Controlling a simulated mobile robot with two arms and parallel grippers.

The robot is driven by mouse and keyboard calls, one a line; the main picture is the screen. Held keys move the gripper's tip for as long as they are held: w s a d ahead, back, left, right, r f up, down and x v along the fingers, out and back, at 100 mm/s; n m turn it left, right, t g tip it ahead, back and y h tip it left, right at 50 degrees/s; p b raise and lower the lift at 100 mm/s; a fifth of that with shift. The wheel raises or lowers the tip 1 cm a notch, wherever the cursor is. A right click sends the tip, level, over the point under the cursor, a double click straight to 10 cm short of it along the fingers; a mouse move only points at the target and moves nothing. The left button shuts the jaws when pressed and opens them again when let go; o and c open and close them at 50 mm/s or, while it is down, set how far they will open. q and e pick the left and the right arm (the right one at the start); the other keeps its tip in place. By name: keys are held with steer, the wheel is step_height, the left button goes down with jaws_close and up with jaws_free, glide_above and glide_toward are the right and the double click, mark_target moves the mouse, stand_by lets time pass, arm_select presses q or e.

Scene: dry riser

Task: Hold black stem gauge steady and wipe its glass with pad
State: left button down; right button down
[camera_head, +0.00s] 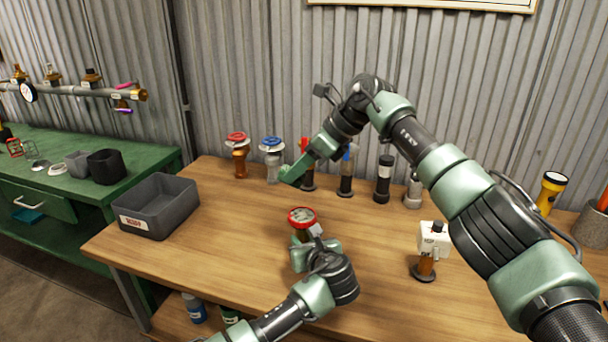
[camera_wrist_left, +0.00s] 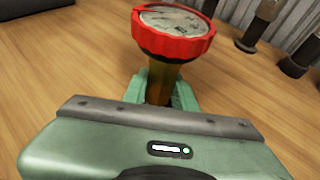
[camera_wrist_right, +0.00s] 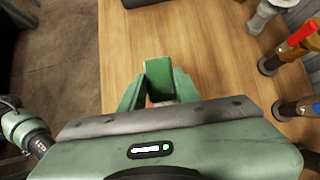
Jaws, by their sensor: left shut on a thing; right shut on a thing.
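A round gauge with a red rim (camera_head: 302,217) is at the middle of the wooden table. Its glass faces up and shows dark streaks or markings in the left wrist view (camera_wrist_left: 172,20). Its stem (camera_wrist_left: 160,85) looks brownish there, not clearly black. My left gripper (camera_head: 306,238) is shut around this stem, below the rim. Whether the gauge's foot touches the table is hidden. My right gripper (camera_head: 292,174) is up behind and left of the gauge, apart from it. It is shut on a green block (camera_wrist_right: 158,78), which I take to be the pad.
Several upright fittings, including a red-topped one (camera_head: 237,158) and a black one (camera_head: 384,180), line the table's back. A grey bin (camera_head: 157,207) is at left. Wood between bin and gauge is clear.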

steer(key=shift+f, duration=0.25)
step_height(320, 180, down, 5)
steer(key=shift+x, duration=1)
steer(key=shift+r, duration=0.1)
steer(key=shift+f, duration=0.5)
steer(key=shift+s+d+f, duration=0.1)
steer(key=shift+s+d, duration=0.15)
steer(key=shift+d, duration=0.4)
steer(key=shift+s+d, duration=0.2)
steer(key=shift+d, duration=0.45)
steer(key=shift+w+a+f+h, duration=0.1)
steer(key=shift+w+a+h, duration=0.1)
steer(key=shift+a, duration=0.4)
steer(key=shift+w+a+h, duration=0.1)
steer(key=shift+w+a, duration=0.1)
steer(key=shift+a, duration=0.45)
steer(key=shift+d, duration=0.1)
